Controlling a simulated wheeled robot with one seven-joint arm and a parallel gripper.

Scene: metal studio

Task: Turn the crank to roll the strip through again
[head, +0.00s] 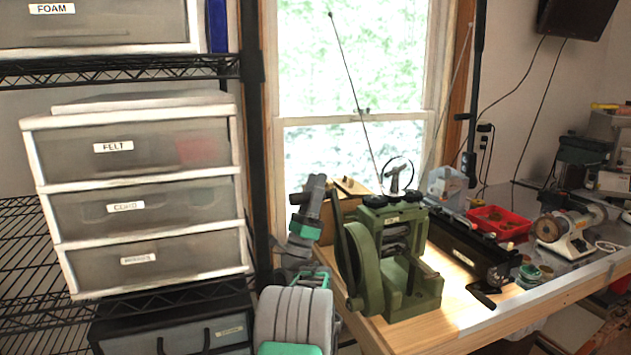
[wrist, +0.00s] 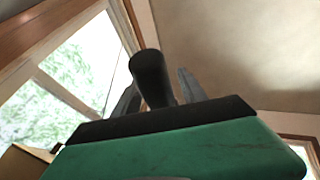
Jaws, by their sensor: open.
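The green rolling mill (head: 412,285) stands at the near left end of the wooden bench. Its long dark crank arm (head: 346,245) is on the mill's left side and points upward, leaning slightly left. My gripper (head: 322,187) is at the crank's upper end. In the wrist view the black crank handle (wrist: 152,72) stands between my two grey fingers (wrist: 158,95), which are open around it. I cannot tell whether either finger touches it. I cannot make out the strip in either view.
A long black tool with its own crank (head: 465,255) lies right of the mill. Further right are a red tray (head: 497,222) and a bench grinder (head: 562,232). A drawer unit (head: 140,190) on a black wire shelf stands left of my arm. A window is behind.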

